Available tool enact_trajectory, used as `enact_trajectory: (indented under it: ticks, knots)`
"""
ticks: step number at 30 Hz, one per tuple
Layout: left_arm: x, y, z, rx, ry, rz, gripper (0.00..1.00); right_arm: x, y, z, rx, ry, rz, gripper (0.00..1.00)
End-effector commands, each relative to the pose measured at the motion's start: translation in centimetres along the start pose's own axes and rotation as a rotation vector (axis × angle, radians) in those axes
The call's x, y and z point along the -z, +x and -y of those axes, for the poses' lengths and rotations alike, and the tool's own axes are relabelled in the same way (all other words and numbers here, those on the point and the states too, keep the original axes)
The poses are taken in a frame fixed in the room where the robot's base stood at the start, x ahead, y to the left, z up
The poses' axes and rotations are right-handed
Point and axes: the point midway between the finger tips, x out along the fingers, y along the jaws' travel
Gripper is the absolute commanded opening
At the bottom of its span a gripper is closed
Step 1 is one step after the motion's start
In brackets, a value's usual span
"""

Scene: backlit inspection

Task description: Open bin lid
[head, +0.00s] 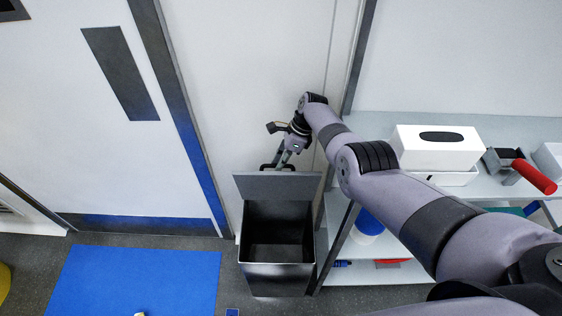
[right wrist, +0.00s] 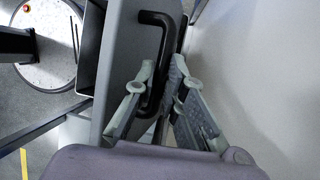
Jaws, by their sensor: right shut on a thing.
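The bin (head: 277,275) is a dark grey box on the floor, its top open and its empty-looking inside visible. Its grey lid (head: 278,187) is raised and stands up at the back edge of the opening. My right gripper (head: 281,161) is behind the lid's top edge, at the black handle (head: 292,168). In the right wrist view, the gripper (right wrist: 157,92) is shut on the black handle (right wrist: 164,50), with one finger on each side of the bar; the lid (right wrist: 125,55) is beside it. My left gripper is not in view.
A white wall and a blue-edged door (head: 120,110) stand behind. A shelf unit (head: 370,275) stands close to the bin's right, carrying a white tissue box (head: 437,148) and a red-handled tool (head: 533,176). A blue mat (head: 140,280) lies to the left.

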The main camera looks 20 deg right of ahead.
Motion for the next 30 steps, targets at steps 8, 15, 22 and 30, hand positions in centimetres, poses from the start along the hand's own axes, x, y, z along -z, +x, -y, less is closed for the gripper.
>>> enact_trajectory:
  ticks: [8,15,22,30]
  knots:
    - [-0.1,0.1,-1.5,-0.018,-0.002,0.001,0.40,0.7,1.0,-0.6,-0.015,0.007,-0.012,0.00]
    - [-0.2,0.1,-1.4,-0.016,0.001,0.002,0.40,0.6,0.8,-0.5,-0.014,0.006,-0.010,0.20]
    - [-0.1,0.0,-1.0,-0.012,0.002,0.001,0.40,0.4,0.5,-0.4,-0.011,0.004,-0.006,0.31]
    - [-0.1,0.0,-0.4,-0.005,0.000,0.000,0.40,0.3,0.3,-0.3,-0.009,0.004,-0.003,0.31]
